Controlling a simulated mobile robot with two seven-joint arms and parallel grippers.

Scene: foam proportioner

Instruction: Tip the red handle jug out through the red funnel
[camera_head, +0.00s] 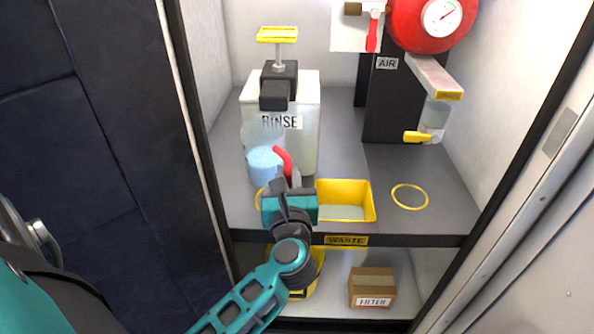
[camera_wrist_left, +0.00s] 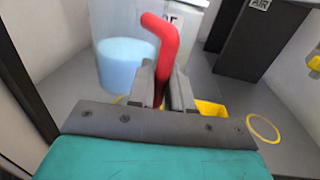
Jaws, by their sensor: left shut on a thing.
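The jug (camera_head: 264,163) is clear with light blue liquid in its lower part and looks upright. It is in front of the RINSE tank at the left of the shelf; whether its base touches the shelf I cannot tell. In the left wrist view the blue jug (camera_wrist_left: 126,66) is left of the fingers. My left gripper (camera_head: 292,183) is shut on the jug's bent red handle (camera_head: 283,160). The handle also shows between the fingers in the left wrist view (camera_wrist_left: 162,45). I make out no red funnel. My right gripper is not in view.
The RINSE tank (camera_head: 307,143) with a yellow-topped pump stands behind the jug. A yellow WASTE tray (camera_head: 367,203) is right of my gripper. A yellow ring (camera_head: 409,209) marks free shelf at right. A black AIR stand (camera_head: 385,110) and red gauge vessel (camera_head: 408,32) are behind.

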